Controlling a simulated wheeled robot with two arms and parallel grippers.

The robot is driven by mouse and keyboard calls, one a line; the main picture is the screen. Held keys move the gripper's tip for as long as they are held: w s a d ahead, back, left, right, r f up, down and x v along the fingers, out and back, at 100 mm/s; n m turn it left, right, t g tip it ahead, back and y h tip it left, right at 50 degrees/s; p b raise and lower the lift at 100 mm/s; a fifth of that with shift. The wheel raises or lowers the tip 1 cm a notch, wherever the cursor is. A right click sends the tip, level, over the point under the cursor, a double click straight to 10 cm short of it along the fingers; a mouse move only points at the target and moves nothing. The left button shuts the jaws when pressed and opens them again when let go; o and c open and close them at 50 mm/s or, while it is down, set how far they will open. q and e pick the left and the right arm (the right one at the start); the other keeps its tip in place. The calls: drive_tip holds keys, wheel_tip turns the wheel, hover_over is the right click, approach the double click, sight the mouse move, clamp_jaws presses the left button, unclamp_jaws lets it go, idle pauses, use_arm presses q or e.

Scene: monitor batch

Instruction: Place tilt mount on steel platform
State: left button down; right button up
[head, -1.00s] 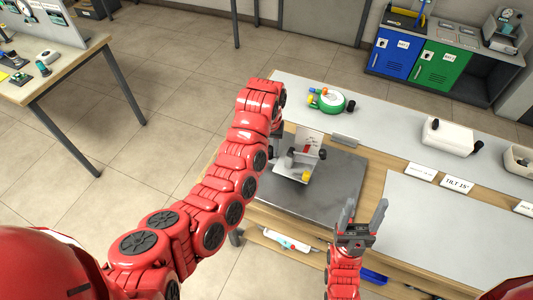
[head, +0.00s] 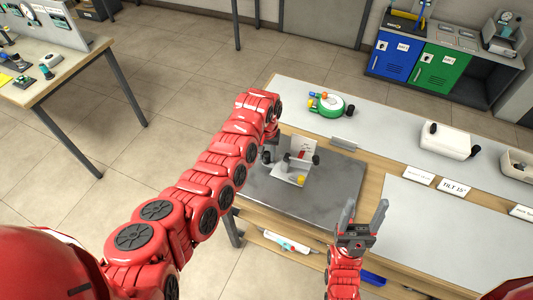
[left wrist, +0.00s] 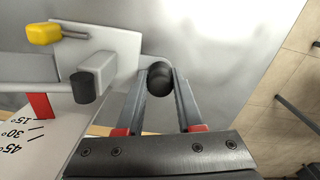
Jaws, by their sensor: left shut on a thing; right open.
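The tilt mount (head: 283,175) is a pale angled bracket with black knobs, a yellow knob and a red pointer over a degree scale. My left gripper (head: 269,151) is at the mount's left side, partly hidden by my arm. In the left wrist view its fingers (left wrist: 160,76) are shut around a black knob of the tilt mount (left wrist: 118,42). My right gripper (head: 365,222) is open and empty, at the platform's front right.
A green round device (head: 328,105) stands on the bench behind the platform. A white box with black knobs (head: 446,141) and a "TILT 15°" card (head: 455,188) are to the right. The grey mat (head: 455,235) at right is clear. A white-and-teal tool (head: 286,242) lies below the platform.

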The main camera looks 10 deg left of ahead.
use_arm(q)
drive_tip(key=c, duration=1)
unclamp_jaws()
drive_tip(key=shift+f, duration=0.15)
drive_tip(key=o, duration=0.5)
drive_tip(key=shift+c, duration=0.2)
